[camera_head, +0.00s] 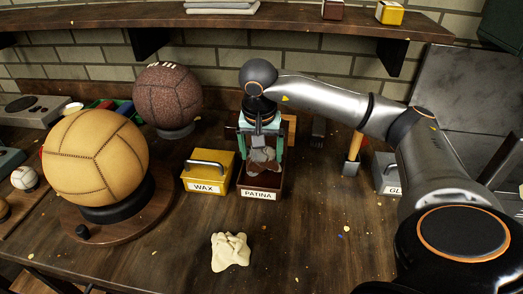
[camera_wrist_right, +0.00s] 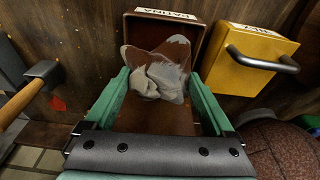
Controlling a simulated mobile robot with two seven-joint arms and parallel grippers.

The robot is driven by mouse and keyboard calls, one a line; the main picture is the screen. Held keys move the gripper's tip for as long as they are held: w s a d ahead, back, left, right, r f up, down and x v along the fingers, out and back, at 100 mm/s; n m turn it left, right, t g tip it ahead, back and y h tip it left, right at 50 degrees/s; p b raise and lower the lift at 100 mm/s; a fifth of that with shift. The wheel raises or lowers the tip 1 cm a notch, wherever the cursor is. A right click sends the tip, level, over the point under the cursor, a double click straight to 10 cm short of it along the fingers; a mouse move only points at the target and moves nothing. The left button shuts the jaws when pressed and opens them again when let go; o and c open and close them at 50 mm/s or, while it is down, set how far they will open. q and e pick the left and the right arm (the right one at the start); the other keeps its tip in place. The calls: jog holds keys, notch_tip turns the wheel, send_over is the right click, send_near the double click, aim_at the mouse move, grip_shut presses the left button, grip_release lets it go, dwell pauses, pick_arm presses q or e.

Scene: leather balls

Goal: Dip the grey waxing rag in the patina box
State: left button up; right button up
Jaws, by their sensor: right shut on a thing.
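The grey waxing rag (camera_head: 263,157) is in my right gripper (camera_head: 258,148), at the mouth of the brown patina box (camera_head: 260,193). The gripper points down with its green fingers on both sides of the rag. The right wrist view shows the crumpled rag (camera_wrist_right: 157,80) between the fingertips, grey with dark brown patches. The labelled patina box (camera_wrist_right: 162,16) lies behind the rag there. Whether the rag touches the inside of the box is hard to tell. My left gripper is in neither view.
The yellow wax box (camera_head: 207,171) stands close left of the patina box. A tan ball (camera_head: 95,157) and a dark brown ball (camera_head: 167,95) sit on stands at left. A cream cloth (camera_head: 230,251) lies in front. A wooden-handled tool (camera_head: 353,148) and a grey box (camera_head: 386,174) are right.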

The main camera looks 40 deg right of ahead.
dwell(0.3)
jog(key=shift+w+d+p+v, duration=0.15)
jog(key=shift+p+v, duration=0.7)
jog(key=shift+v, duration=0.2)
jog(key=shift+w+d+p+v, duration=0.15)
jog(key=shift+p+v, duration=0.65)
jog(key=shift+v, duration=0.2)
